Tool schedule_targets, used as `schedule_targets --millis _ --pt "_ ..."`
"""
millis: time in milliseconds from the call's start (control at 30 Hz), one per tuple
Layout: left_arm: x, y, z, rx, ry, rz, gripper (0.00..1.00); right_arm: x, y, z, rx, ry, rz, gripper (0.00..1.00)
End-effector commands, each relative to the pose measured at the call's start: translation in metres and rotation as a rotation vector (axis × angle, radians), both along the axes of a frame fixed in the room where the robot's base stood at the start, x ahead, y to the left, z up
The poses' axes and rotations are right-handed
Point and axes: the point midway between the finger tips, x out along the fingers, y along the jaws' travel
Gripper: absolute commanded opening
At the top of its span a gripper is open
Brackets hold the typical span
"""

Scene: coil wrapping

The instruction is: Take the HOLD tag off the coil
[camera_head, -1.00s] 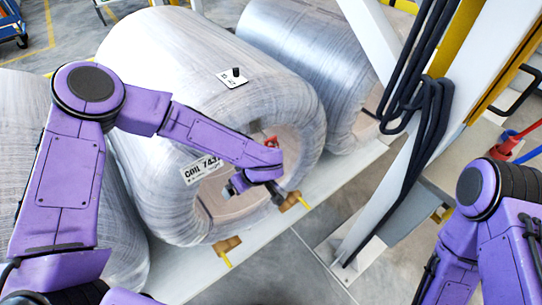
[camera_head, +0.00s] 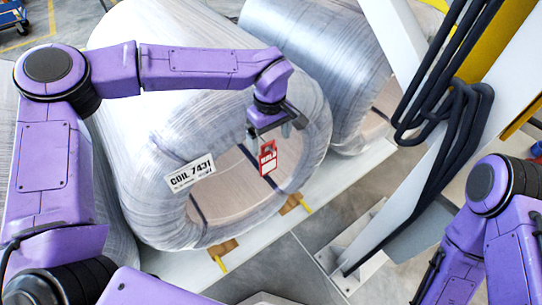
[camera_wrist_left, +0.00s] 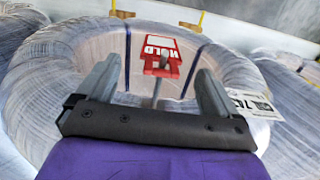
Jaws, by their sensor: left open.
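The red and white HOLD tag (camera_head: 268,158) hangs at the front end of the wrapped coil (camera_head: 150,135), near the rim of its bore. My left gripper (camera_head: 277,130) is open and empty just above the tag, close to the coil face. In the left wrist view the tag (camera_wrist_left: 163,54) appears upside down, between and beyond the two spread fingers (camera_wrist_left: 158,68). A thin grey peg stands in front of it. I cannot tell whether the fingers touch it. My right arm shows at the right, but its gripper is out of view.
A white COIL label (camera_head: 190,172) is on the coil's front face, left of the tag. A second wrapped coil (camera_head: 325,50) lies behind to the right. A white post (camera_head: 410,215) with dark hanging cables (camera_head: 465,110) stands right of the coils.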

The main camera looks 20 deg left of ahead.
Motion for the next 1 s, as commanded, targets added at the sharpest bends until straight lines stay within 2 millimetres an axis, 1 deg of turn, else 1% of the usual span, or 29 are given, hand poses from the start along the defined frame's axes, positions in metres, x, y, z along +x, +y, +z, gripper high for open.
schedule_targets --millis 33,167,300,400,500,667,700,733,767,800,867,1000 --pt "0.000 0.002 -0.008 -0.001 0.001 0.003 0.94 0.000 0.000 -0.001 0.000 0.000 0.000 0.43" --pt "0.000 0.004 -0.022 0.000 0.000 0.008 0.94 0.000 0.000 0.000 0.000 0.000 0.000 0.43" --pt "0.001 0.004 -0.048 0.000 0.002 0.006 0.94 0.000 0.000 0.001 0.000 0.000 0.000 0.43" --pt "0.002 0.004 -0.063 0.001 0.001 0.004 0.94 0.000 0.000 0.001 0.000 0.000 0.000 0.43" --pt "0.002 0.003 -0.070 0.000 -0.001 0.004 0.94 0.000 0.000 0.001 0.000 0.000 0.000 0.43" --pt "0.003 0.003 -0.070 0.000 -0.003 0.003 0.94 0.000 0.000 0.001 0.000 0.000 0.000 0.43" --pt "0.003 0.003 -0.070 0.000 -0.003 0.003 0.87 0.000 0.000 0.001 0.000 0.000 0.000 0.43" --pt "0.003 0.003 -0.070 0.000 -0.003 0.003 0.77 0.000 0.000 0.001 0.000 0.000 0.000 0.43" --pt "0.003 0.003 -0.070 0.000 -0.003 0.003 0.68 0.000 0.000 0.001 0.000 0.000 0.000 0.43" --pt "0.003 0.003 -0.070 0.000 -0.003 0.003 0.55 0.000 0.000 0.001 0.000 0.000 0.000 0.43" --pt "0.003 0.003 -0.070 0.000 -0.003 0.003 0.35 0.000 0.000 0.001 0.000 0.000 0.000 0.43" --pt "0.003 0.003 -0.070 0.000 -0.003 0.003 0.34 0.000 0.000 0.001 0.000 0.000 0.000 0.43"
